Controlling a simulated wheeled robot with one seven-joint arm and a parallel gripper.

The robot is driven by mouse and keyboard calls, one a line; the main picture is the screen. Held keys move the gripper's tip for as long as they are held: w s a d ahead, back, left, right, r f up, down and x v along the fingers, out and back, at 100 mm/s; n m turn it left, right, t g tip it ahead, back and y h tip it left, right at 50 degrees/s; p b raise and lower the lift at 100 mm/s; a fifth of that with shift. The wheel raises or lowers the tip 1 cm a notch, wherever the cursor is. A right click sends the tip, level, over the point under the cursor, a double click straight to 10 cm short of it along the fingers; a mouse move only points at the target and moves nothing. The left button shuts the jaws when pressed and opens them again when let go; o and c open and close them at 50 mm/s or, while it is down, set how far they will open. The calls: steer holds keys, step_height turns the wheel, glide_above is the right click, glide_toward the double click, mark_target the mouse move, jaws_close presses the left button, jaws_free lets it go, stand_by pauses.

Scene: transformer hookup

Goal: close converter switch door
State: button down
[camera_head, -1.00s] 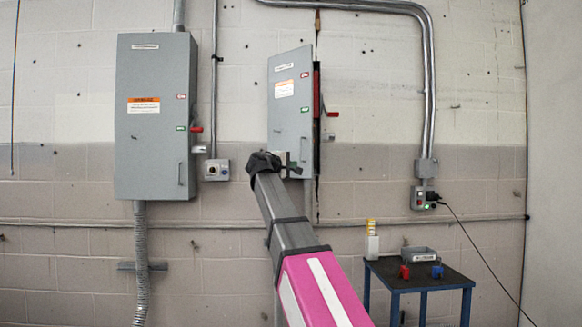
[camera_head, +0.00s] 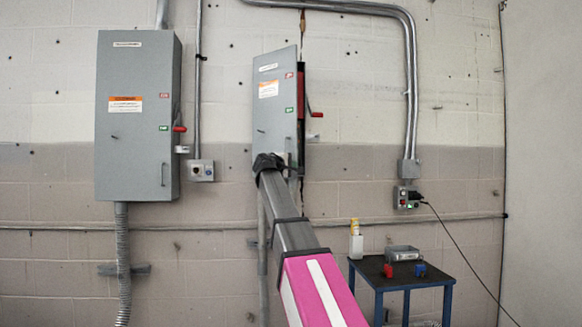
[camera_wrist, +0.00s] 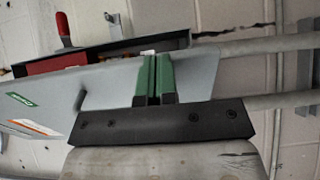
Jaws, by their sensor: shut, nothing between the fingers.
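The converter switch box is the smaller grey box right of centre in the head view, with its grey door (camera_head: 276,105) standing partly open. A dark, red-tinged gap shows along the door's right side. My gripper (camera_head: 268,165) is at the door's lower edge, its fingertips hidden in that view. In the wrist view my gripper's green fingers (camera_wrist: 154,75) are shut together with nothing between them, right over the door panel (camera_wrist: 105,90). I cannot tell whether they touch it. The red-handled lever (camera_wrist: 64,28) and the box's dark edge show beyond the door.
A larger grey switch box (camera_head: 137,110) with its door shut hangs to the left. A blue-legged table (camera_head: 410,278) with small items stands lower right. Conduits (camera_head: 410,90) and a small outlet box (camera_head: 407,197) are on the wall.

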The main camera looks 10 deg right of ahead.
steer(key=w+d+n+t+y, duration=0.5)
steer(key=w+d, duration=0.6)
steer(key=w, duration=0.5)
steer(key=y, duration=0.2)
steer(key=shift+r+n+y, duration=0.15)
steer(key=shift+n+y, duration=0.15)
steer(key=shift+n, duration=0.1)
